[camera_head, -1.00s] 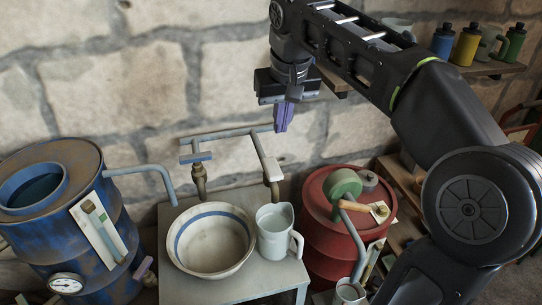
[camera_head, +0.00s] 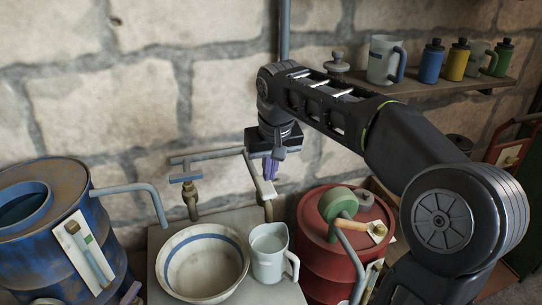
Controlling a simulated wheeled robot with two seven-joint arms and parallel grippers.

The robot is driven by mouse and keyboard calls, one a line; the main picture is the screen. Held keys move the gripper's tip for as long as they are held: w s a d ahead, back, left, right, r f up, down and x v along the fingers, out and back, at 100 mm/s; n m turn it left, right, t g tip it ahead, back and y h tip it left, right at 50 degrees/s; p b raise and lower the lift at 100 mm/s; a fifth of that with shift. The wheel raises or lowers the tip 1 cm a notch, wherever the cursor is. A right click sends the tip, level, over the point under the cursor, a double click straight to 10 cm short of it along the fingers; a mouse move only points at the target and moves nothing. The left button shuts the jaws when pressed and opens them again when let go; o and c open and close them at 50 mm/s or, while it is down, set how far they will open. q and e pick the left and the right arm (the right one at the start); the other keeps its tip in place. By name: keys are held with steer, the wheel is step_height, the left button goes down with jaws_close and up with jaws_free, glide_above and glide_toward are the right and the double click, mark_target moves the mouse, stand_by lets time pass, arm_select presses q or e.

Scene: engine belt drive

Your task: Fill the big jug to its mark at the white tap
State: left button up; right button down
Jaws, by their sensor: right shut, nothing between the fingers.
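A pale jug (camera_head: 268,254) with a handle on its right stands upright on the small grey table, under the tap pipes. Another jug (camera_head: 384,58) with a blue-grey handle stands on the wall shelf; I cannot tell which one is called big. No fill mark is readable. The white tap piece (camera_head: 265,190) sits on the right branch of the pipe, above the table jug. My right gripper (camera_head: 270,172), with purple fingers, is shut and empty, pointing down close to that white piece. I cannot tell whether they touch. My left gripper is out of view.
A bowl with a blue ring (camera_head: 203,284) stands left of the jug on the table (camera_head: 158,262). A second tap (camera_head: 187,179) is above it. A blue barrel (camera_head: 117,262) is left, a red drum (camera_head: 315,265) right. Bottles (camera_head: 432,62) line the shelf.

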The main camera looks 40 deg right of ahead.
mark_target(271, 195)
steer(key=shift+f, duration=1.55)
steer(key=shift+f+b, duration=0.25)
steer(key=shift+b, duration=0.1)
steer(key=t+b, duration=0.1)
steer(key=b, duration=0.2)
steer(key=s+f+t+b, duration=0.1)
steer(key=b, duration=0.2)
steer(key=f+t+h+b, duration=0.1)
steer(key=b, duration=0.2)
steer(key=shift+s+a+f, duration=0.15)
steer(key=shift+a+f, duration=0.05)
steer(key=shift+a, duration=0.05)
steer(key=shift+r+b, duration=0.1)
steer(key=shift+b, duration=0.35)
steer(key=shift+r, duration=0.2)
steer(key=shift+s+f, duration=0.15)
steer(key=shift+f, duration=0.1)
stand_by(4.0)
